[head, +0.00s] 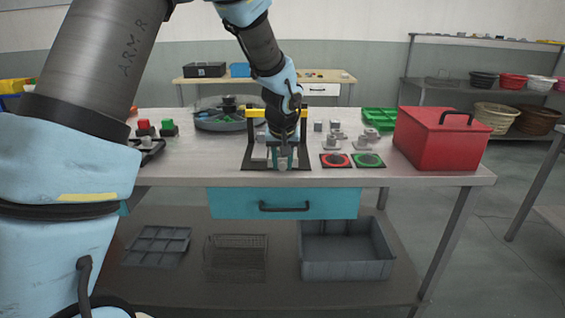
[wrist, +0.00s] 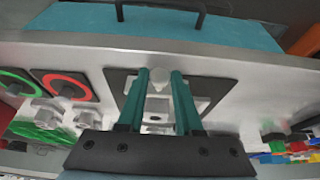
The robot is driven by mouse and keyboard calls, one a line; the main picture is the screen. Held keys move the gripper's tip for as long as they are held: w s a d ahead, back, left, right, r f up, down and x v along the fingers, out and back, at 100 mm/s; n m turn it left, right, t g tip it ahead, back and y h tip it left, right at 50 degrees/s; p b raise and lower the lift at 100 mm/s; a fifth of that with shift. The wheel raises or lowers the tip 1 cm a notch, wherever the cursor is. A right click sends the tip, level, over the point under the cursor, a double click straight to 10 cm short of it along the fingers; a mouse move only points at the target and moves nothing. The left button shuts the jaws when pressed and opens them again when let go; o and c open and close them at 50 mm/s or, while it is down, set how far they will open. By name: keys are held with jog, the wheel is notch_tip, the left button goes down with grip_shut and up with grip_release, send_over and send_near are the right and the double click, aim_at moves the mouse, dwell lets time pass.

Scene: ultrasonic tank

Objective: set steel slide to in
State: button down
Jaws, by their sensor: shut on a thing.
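The steel slide's pale round knob (wrist: 159,76) sits between my fingertips in the wrist view, with a light metal body behind it on a dark base plate (wrist: 222,94). My gripper (head: 283,163) points down at the front of this fixture in the head view. Its two teal fingers, seen in the wrist view (wrist: 162,78), are closed on the knob from both sides. In the head view the gripper and wrist hide most of the slide, so I cannot read its position. The dark base plate (head: 252,163) lies near the table's front edge.
A yellow bar (head: 318,113) stands behind my gripper. Red (head: 335,160) and green (head: 367,160) ringed pads lie to the right, with small metal parts behind. A red box (head: 440,140) stands further right. A teal drawer (head: 240,203) is below the tabletop.

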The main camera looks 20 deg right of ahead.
dwell(0.8)
jog(key=w+d, duration=0.1)
jog(key=w, duration=0.2)
jog(key=w+d, duration=0.2)
jog(key=w, duration=0.1)
jog(key=w+d, duration=0.1)
jog(key=w, duration=0.3)
jog(key=shift+d+p, duration=0.4)
jog(key=shift+w+r, duration=0.15)
jog(key=c, duration=0.8)
grip_release()
jog(key=shift+w+d, duration=0.1)
jog(key=shift+o, duration=1)
jog(key=b+v, duration=0.2)
jog(key=v, duration=0.8)
jog(key=shift+s+r+b, duration=0.2)
jog(key=shift+s+b, duration=0.05)
jog(key=shift+b, duration=0.05)
